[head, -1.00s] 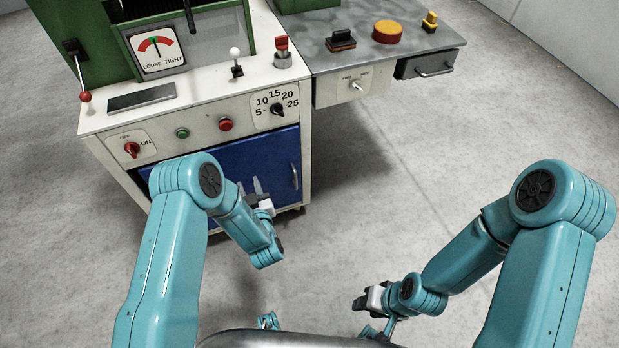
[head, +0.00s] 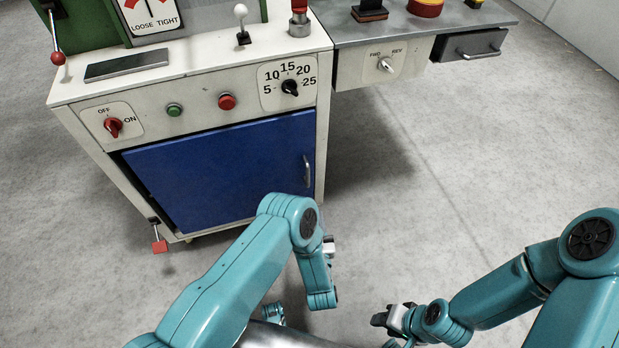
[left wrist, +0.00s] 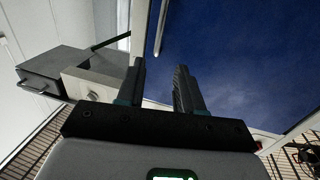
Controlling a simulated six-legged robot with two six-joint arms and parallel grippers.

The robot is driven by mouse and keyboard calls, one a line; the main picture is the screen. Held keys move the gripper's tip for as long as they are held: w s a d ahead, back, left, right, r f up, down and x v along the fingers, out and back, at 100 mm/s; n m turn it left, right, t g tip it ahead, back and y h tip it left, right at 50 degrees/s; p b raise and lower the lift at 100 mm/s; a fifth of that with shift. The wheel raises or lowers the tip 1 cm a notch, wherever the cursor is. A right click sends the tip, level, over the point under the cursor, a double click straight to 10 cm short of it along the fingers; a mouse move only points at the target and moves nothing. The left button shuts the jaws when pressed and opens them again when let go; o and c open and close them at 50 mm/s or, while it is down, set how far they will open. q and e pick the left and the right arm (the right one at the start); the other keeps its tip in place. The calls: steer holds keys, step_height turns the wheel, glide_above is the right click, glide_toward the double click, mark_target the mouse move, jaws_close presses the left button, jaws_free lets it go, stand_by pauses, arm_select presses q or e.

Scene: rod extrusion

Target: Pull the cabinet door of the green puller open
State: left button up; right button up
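The green puller's white cabinet (head: 200,100) has a blue door (head: 225,170). The door's handle side looks flush with the frame, and a dark gap shows along its left edge. Its silver upright handle (head: 307,171) is near the right edge. In the left wrist view the blue door (left wrist: 235,60) fills the right side and the handle (left wrist: 160,30) is beyond the fingertips. My left gripper (left wrist: 160,65) is open and empty, apart from the handle. In the head view it is mostly hidden behind my left arm. My right gripper (head: 388,315) is low, away from the cabinet; its opening is unclear.
A grey bench with a drawer (head: 470,45) and a switch panel (head: 385,65) adjoins the cabinet at right. The floor right of the cabinet is clear.

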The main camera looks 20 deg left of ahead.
mark_target(308, 177)
arm_select(q)
steer(key=b+x, duration=0.4)
steer(key=x, duration=1.1)
steer(key=shift+w+a, duration=0.25)
steer(key=shift+w, duration=0.25)
jaws_close()
